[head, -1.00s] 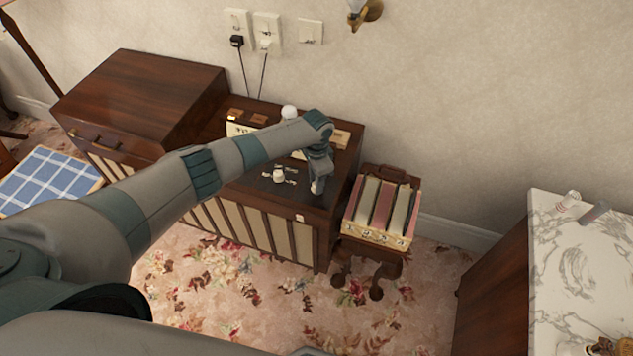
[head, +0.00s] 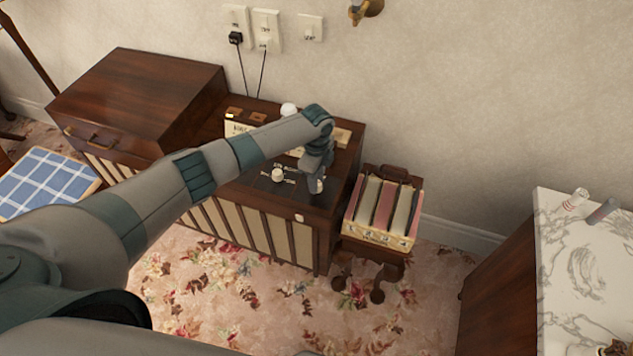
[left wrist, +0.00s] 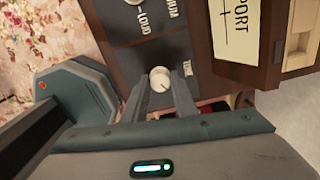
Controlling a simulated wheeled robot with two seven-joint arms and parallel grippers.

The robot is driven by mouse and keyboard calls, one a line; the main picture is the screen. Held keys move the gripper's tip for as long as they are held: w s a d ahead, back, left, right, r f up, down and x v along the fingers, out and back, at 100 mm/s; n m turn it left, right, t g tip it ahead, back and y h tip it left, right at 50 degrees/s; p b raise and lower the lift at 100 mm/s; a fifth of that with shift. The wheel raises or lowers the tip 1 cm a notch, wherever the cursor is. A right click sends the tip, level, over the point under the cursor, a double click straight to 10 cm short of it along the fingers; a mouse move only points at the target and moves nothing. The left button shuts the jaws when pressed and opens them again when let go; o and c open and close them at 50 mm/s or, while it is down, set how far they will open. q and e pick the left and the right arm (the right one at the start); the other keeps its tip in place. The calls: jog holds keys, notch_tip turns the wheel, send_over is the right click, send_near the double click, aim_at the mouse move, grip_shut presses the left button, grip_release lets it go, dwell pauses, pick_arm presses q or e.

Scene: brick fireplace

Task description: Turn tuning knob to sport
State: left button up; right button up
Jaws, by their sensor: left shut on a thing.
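The tuning knob (left wrist: 160,79) is a small round cream knob beside the word "TUNE" on a dark panel in the left wrist view. In the head view it shows as a pale bit (head: 321,186) at the gripper's tip. My left gripper (left wrist: 162,87) is shut on it, with one finger on each side. In the head view my left gripper (head: 315,187) points down at the right part of the radio cabinet's top (head: 335,200). A cream card (left wrist: 238,28) ending in "PORT" stands by the panel; its first letter is cut off. My right gripper is out of view.
A second cream knob (head: 277,175) sits left of the gripper, by "LOUD". A small stand of records (head: 383,210) is close on the right. A marble-topped cabinet (head: 590,260) stands farther right. Patterned carpet lies in front.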

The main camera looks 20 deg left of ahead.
pick_arm(q)
jog(key=m+b, duration=0.2)
jog(key=m, duration=0.3)
jog(key=shift+w+m, duration=0.15)
jog(key=shift+m, duration=0.15)
jog(key=m+b, duration=0.2)
jog(key=m, duration=0.3)
jog(key=shift+m, duration=0.8)
jog(key=shift+r, duration=0.1)
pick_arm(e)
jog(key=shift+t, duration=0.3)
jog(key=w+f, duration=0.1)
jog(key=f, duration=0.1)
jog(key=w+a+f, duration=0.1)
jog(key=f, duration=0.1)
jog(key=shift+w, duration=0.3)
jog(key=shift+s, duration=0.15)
pick_arm(q)
jog(key=o, duration=1)
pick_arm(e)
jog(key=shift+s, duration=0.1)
pick_arm(q)
jog(key=shift+o, duration=0.2)
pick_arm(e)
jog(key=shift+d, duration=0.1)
